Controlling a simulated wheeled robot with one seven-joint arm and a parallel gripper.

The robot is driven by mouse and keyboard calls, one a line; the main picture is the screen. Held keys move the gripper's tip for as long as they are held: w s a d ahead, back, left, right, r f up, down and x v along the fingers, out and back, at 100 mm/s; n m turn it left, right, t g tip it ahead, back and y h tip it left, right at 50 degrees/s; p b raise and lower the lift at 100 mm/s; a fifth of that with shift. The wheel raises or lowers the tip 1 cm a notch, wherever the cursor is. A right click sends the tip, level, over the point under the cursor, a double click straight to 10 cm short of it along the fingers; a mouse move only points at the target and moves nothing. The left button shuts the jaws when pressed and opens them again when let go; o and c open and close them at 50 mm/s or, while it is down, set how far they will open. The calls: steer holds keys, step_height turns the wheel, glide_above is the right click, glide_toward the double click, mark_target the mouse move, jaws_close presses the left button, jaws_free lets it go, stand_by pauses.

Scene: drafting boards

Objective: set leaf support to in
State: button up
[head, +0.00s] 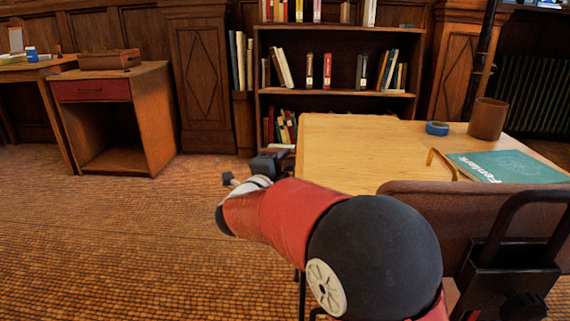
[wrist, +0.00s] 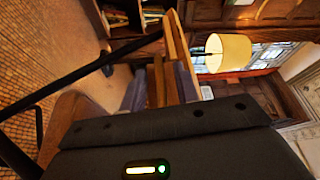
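A light wooden table (head: 340,150) stands at the right in the head view. I cannot make out its leaf support for certain there. My gripper (head: 229,179) is low beside the table's left edge. In the wrist view its two grey fingers (wrist: 160,88) stand apart. Narrow brown wooden bars (wrist: 158,76) show between them, possibly the leaf support under the tabletop edge (wrist: 178,48). I see no clear contact between fingers and wood. My red and black forearm hides part of the table's front and legs.
A brown chair (head: 430,200) stands at the front right. A bookcase (head: 335,104) is behind. The floor (head: 110,235) at left is clear.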

steer(key=v, duration=0.7)
steer(key=shift+s, duration=0.25)
steer(key=shift+a, duration=0.15)
